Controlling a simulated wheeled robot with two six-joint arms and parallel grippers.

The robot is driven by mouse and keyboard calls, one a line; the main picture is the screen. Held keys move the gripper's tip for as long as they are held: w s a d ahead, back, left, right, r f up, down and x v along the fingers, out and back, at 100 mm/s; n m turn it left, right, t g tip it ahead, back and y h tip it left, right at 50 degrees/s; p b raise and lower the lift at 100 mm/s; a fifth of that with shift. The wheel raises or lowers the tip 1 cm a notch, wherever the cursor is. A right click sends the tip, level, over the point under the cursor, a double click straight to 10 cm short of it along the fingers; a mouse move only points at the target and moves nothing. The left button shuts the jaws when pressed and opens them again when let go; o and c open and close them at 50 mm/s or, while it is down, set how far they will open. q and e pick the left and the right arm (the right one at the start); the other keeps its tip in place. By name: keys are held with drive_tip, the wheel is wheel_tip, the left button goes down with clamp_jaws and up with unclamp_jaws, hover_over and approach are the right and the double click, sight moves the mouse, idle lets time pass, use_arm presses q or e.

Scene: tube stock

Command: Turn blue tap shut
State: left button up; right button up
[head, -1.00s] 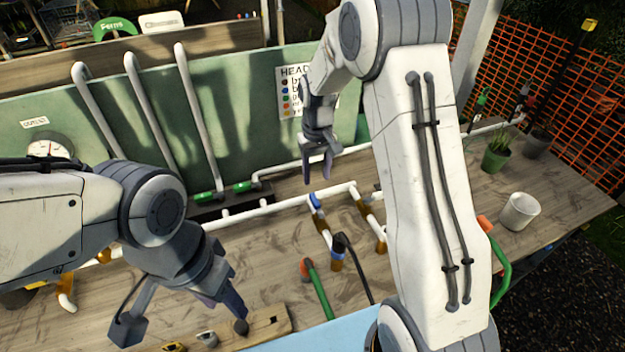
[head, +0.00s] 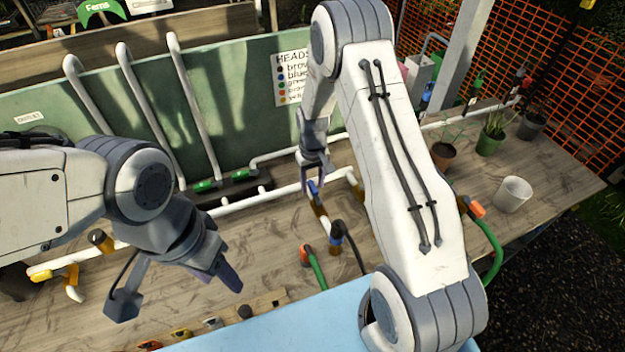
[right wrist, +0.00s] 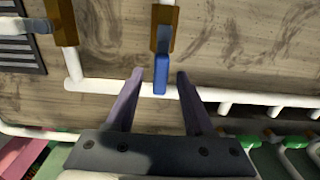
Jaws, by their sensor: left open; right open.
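The blue tap (head: 313,187) has a blue lever on a brass body, on a short branch off the white pipe on the bench. In the right wrist view its blue lever (right wrist: 160,75) lies in line with the brass body (right wrist: 165,28), its end over the white pipe. My right gripper (head: 314,181) is open above the tap, pointing down. In the right wrist view the lever shows between the fingertips of that gripper (right wrist: 160,74); I cannot tell whether they touch it. My left gripper (head: 225,275) is open and empty over the bench at the left front.
Orange taps with green hoses (head: 306,256) stand in front and to the right. Green taps (head: 205,186) sit at the back. A white cup (head: 513,194) and potted plants stand on the right.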

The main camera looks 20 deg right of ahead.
clamp_jaws()
drive_tip(key=shift+w, duration=0.1)
idle(1.3)
